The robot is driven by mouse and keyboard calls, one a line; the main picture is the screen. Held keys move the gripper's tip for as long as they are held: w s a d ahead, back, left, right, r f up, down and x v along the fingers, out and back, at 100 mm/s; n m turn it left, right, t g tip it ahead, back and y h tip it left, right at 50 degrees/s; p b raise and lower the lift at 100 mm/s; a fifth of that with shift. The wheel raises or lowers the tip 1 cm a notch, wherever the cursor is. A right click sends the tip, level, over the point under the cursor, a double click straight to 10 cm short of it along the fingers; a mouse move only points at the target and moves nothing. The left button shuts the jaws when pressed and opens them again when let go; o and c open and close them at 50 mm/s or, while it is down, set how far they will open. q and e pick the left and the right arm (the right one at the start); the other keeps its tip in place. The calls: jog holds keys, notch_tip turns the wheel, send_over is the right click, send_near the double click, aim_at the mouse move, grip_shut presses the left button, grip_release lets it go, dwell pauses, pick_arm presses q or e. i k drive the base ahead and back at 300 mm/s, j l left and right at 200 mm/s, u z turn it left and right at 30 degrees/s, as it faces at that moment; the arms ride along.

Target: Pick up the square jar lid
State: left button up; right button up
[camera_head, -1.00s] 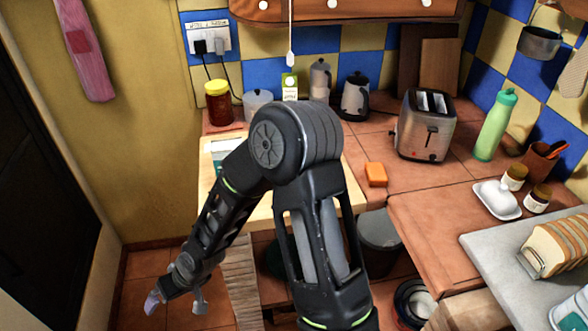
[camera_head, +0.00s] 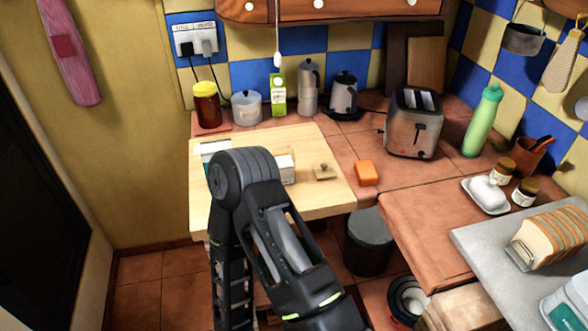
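The square jar lid (camera_head: 324,172) is small, flat and beige with a dark knob. It lies on the pale wooden board (camera_head: 306,200) on the counter. A pale box-like jar (camera_head: 286,167) stands just left of it, partly hidden behind my arm. One of my arms rises from the bottom, bends at an elbow over the board's left part and runs down out of the frame. Neither of my grippers is in view.
An orange sponge (camera_head: 366,172) lies right of the lid, with a toaster (camera_head: 414,122) beyond. A red jar with a yellow top (camera_head: 207,105), a pot (camera_head: 247,107), a carton (camera_head: 278,95) and a kettle (camera_head: 343,95) line the back. The board around the lid is clear.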

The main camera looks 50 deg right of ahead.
aim_at(325, 171)
jog(key=z, duration=1.6)
jog(key=i+j, duration=0.1)
jog(key=i, duration=0.35)
jog(key=z, duration=0.05)
